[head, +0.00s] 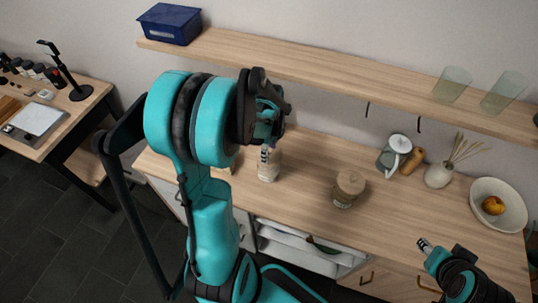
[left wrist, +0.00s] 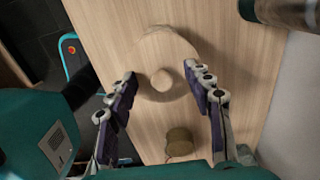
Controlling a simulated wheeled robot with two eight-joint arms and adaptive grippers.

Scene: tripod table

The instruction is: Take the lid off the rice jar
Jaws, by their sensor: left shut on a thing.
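The rice jar (head: 268,172), clear with pale contents, stands on the wooden counter below my left gripper (head: 266,150). The jar under the lid is hidden in that view. In the head view the gripper covers the jar's top, so I cannot tell whether the lid is clear of the rim. My right gripper (head: 426,246) is at the lower right, away from the jar; its opening does not show clearly.
A second jar (head: 349,188) with a brown top stands to the right. A shelf (head: 330,78) runs above the counter. The counter's front middle is bare.

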